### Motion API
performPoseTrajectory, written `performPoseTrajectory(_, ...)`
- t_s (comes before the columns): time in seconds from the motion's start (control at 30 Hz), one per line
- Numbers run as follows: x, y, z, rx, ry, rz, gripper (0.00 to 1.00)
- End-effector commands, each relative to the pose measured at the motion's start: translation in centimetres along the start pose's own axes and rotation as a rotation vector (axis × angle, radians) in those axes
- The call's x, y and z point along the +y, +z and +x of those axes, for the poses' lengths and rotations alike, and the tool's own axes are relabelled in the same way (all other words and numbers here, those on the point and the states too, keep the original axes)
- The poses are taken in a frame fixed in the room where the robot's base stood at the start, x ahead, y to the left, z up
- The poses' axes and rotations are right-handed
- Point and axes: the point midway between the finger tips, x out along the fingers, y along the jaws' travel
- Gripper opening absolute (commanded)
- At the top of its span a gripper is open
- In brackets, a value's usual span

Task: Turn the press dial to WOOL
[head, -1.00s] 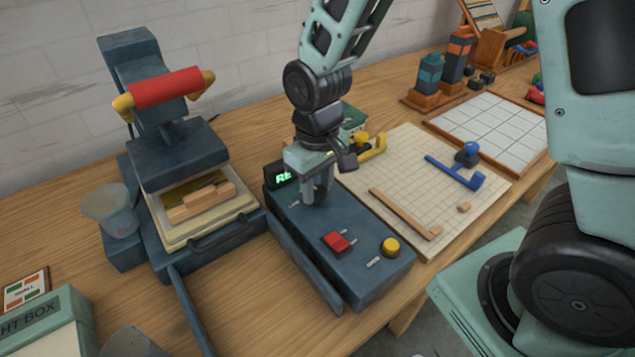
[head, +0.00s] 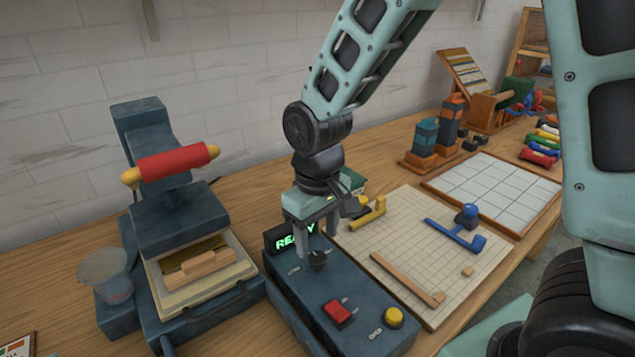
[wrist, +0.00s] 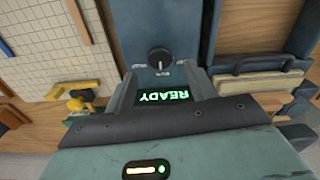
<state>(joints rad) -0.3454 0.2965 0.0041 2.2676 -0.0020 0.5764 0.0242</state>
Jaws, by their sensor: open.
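The press dial (head: 317,260) is a small black round knob on top of the dark blue control box (head: 362,283). It also shows in the wrist view (wrist: 159,60), with small pale marks around it that I cannot read. A green-lit display (head: 292,238) behind the dial reads READY. My gripper (head: 318,248) is open and empty, pointing down just above and behind the dial. In the wrist view the two fingers (wrist: 160,88) stand wide apart on either side of the display, and the dial lies beyond their tips, apart from them.
A red switch (head: 338,312) and a yellow button (head: 393,317) sit on the front of the box. The press (head: 180,215) with a red handle stands at left. A gridded board (head: 440,245) with blue and yellow tools lies at right.

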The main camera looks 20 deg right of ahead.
Motion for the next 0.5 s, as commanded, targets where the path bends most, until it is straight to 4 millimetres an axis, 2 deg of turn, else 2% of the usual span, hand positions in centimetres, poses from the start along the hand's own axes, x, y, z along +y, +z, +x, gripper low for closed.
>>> performPoseTrajectory(0.03, 0.0, -0.1, -1.4, 0.008, 0.000, 0.000, 0.56)
performPoseTrajectory(0.3, 0.0, -0.1, -7.8, 0.007, 0.000, 0.000, 0.56)
performPoseTrajectory(0.5, 0.0, -0.1, -11.2, 0.004, 0.000, -0.001, 0.56)
